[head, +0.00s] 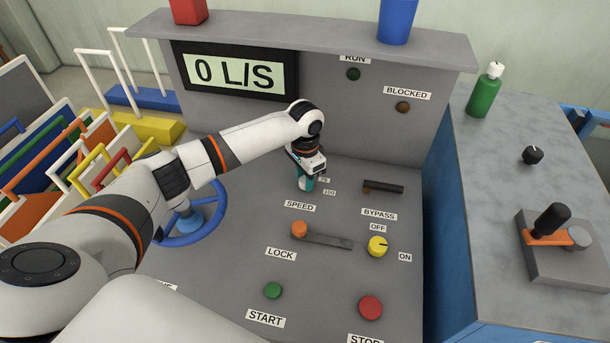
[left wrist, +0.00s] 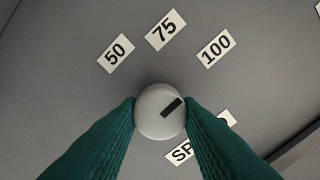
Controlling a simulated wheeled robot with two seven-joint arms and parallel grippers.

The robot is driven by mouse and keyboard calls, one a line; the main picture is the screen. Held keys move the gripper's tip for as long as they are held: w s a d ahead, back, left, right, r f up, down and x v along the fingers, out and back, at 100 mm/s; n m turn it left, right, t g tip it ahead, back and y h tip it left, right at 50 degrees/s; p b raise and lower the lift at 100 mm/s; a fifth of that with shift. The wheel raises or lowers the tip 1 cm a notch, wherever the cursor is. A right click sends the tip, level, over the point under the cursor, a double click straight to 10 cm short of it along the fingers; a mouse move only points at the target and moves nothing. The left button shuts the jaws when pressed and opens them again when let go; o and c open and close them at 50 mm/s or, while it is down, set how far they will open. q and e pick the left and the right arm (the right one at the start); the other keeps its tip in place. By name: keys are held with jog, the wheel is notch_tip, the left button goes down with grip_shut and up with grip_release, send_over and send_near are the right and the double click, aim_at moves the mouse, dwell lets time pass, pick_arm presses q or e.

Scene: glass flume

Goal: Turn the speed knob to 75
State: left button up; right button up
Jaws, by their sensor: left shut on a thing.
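The speed knob (left wrist: 153,122) is a round light-grey knob with a dark pointer mark, in the middle of the left wrist view. Its mark points up and right, roughly toward the 100 label (left wrist: 215,48), to the right of the 75 label (left wrist: 165,30). The 50 label (left wrist: 115,53) is further left. My left gripper (head: 304,183) has green fingers and is shut on the knob, one finger on each side, as the left wrist view (left wrist: 160,115) shows. In the head view the fingers hide most of the knob, above the SPEED label (head: 300,205). My right gripper is not in view.
The display (head: 236,72) reads 0 L/S. Around the knob are the bypass handle (head: 383,187), orange lock lever (head: 325,239), yellow OFF/ON knob (head: 377,246), green start button (head: 273,290) and red stop button (head: 370,307). A blue handwheel (head: 218,218) stands left, below my arm.

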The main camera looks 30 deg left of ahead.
pick_arm(q)
jog(key=n+p, duration=0.1)
jog(key=p, duration=0.1)
jog(key=n+p, duration=0.4)
jog(key=p, duration=0.1)
jog(key=shift+d+r, duration=0.1)
jog(key=shift+r, duration=0.2)
jog(key=shift+f+n+p, duration=0.2)
jog(key=shift+n+p, duration=1.35)
jog(key=shift+n, duration=0.15)
jog(key=shift+w, duration=0.1)
jog(key=o, duration=1)
jog(key=shift+f, duration=0.1)
jog(key=shift+c, duration=0.2)
notch_tip(320, 180, up, 12)
jog(key=b, duration=0.2)
jog(key=shift+b, duration=0.3)
